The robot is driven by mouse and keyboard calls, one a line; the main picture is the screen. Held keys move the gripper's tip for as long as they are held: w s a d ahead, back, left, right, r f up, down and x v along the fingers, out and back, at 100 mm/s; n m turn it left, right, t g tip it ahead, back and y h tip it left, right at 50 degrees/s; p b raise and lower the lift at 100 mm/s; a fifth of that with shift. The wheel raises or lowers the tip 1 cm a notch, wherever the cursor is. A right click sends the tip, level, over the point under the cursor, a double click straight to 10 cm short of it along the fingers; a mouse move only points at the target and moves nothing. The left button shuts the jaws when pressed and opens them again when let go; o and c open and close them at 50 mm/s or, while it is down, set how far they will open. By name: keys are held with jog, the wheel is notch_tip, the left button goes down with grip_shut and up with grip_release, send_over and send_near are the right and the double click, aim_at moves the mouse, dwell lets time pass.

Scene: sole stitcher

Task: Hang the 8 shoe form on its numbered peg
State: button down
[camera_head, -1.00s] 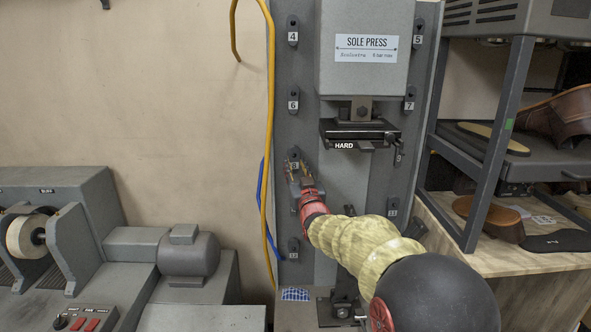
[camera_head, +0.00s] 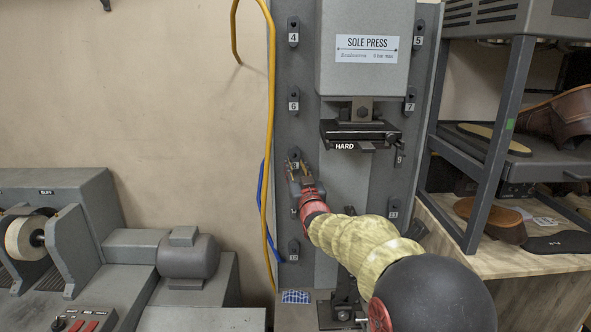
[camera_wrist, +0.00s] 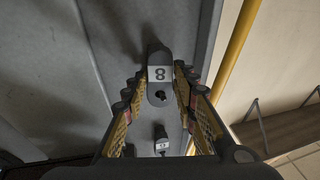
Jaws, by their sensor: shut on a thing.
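My gripper (camera_head: 300,172) is up against the left strip of the sole press, at the spot marked 8. In the wrist view, a dark grey rounded piece with a white 8 label (camera_wrist: 160,74) lies between my two rows of finger pads (camera_wrist: 160,88). A black stub shows on it below the label. The gripper is shut on the 8 shoe form, but form and peg are hard to tell apart here. I cannot tell whether the form is on the peg. In the head view, my fingers partly cover this spot.
Peg 6 (camera_head: 293,101) is above and peg 12 (camera_head: 293,251) below on the same strip. A yellow pipe (camera_head: 269,130) and a blue cable (camera_head: 262,190) run close on the left. The black press head (camera_head: 360,134) juts out to the right.

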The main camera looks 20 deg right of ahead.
jog(key=shift+r, duration=0.15)
jog(key=c, duration=1.6)
grip_release()
jog(key=shift+d, duration=0.1)
jog(key=shift+o, duration=1.3)
